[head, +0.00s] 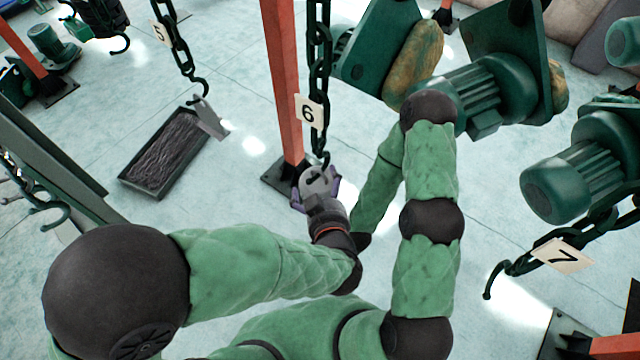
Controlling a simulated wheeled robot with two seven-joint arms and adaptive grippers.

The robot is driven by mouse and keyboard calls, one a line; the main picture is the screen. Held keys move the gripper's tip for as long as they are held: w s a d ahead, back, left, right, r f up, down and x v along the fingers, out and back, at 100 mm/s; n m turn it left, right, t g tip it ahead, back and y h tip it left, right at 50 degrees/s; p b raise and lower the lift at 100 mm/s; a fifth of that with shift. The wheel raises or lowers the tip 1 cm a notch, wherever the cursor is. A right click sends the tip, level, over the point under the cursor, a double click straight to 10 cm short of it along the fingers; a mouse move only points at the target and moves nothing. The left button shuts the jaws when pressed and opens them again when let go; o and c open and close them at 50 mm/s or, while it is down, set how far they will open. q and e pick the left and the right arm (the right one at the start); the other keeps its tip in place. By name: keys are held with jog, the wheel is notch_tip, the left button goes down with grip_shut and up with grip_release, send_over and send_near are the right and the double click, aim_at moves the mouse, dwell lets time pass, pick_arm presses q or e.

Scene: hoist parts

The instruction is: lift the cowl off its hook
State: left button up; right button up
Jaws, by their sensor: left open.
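A pale grey rounded piece, which I take to be the cowl (314,178), hangs on the dark hook at the lower end of the chain (319,90) tagged 6. The hook tip shows in front of its upper part. My left gripper (317,190) is at the cowl from below, its purple-tipped fingers spread, one to each side of it. The gripper is open; whether a finger touches the cowl I cannot tell. My right arm bends down on the right, and its far end passes behind my left forearm; its gripper is hidden.
An orange post (284,85) stands just behind chain 6. A grey plate (209,119) hangs on hook 5 by a dark tray (163,153) on the floor. Green motors (575,175) and hook 7 (497,278) are at right. Pale floor between is clear.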

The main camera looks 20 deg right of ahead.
pick_arm(q)
jog(key=shift+x, duration=0.9)
jog(key=shift+s, duration=0.1)
jog(key=c, duration=1.2)
jog(key=shift+c, duration=0.2)
